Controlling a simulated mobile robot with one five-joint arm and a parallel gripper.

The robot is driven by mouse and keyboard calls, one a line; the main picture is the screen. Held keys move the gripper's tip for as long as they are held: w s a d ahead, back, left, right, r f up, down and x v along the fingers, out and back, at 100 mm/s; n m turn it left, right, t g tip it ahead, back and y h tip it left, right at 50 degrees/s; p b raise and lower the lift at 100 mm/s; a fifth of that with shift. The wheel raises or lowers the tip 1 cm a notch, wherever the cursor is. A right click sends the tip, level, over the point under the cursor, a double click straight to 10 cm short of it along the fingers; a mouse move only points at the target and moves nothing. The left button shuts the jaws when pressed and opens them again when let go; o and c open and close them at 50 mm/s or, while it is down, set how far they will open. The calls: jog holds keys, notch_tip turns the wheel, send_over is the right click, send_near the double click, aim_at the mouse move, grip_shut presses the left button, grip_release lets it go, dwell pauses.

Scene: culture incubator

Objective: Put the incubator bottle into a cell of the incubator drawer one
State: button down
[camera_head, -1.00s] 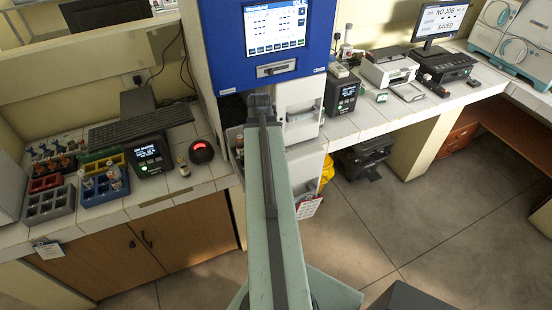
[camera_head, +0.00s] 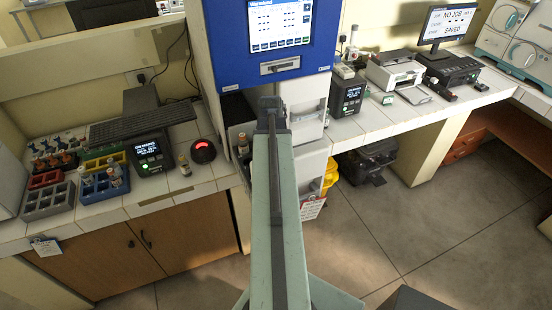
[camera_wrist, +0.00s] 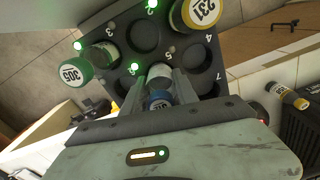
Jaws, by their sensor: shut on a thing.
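My gripper (camera_wrist: 163,88) is shut on a bottle (camera_wrist: 158,98) with a blue part and a pale end, seen between the fingers in the wrist view. It is over the lower middle of the dark drawer tray (camera_wrist: 118,36). I cannot tell whether the bottle is inside a cell or above it. A green bottle marked 365 (camera_wrist: 78,72) is at the tray's left, and a yellow-banded bottle marked 231 (camera_wrist: 200,12) is at its top. Round cells between them look empty. In the head view, my arm hides the gripper and held bottle in front of the blue-and-white incubator (camera_head: 225,62).
On the left counter are coloured racks (camera_head: 48,201), a small black display unit (camera_head: 150,152), a yellow-banded bottle (camera_head: 184,165) and a red-lit round device (camera_head: 203,151). The right counter holds a printer (camera_head: 395,72) and a monitor (camera_head: 450,24).

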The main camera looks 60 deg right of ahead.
jog(key=shift+f, duration=0.25)
jog(key=c, duration=0.9)
grip_release()
jog(key=shift+r, duration=0.1)
jog(key=shift+c, duration=0.2)
jog(key=shift+r, duration=0.1)
notch_tip(320, 180, up, 12)
jog(key=p, duration=1.2)
jog(key=shift+r+p, duration=0.25)
jog(key=shift+p, duration=0.05)
jog(key=shift+f, duration=0.15)
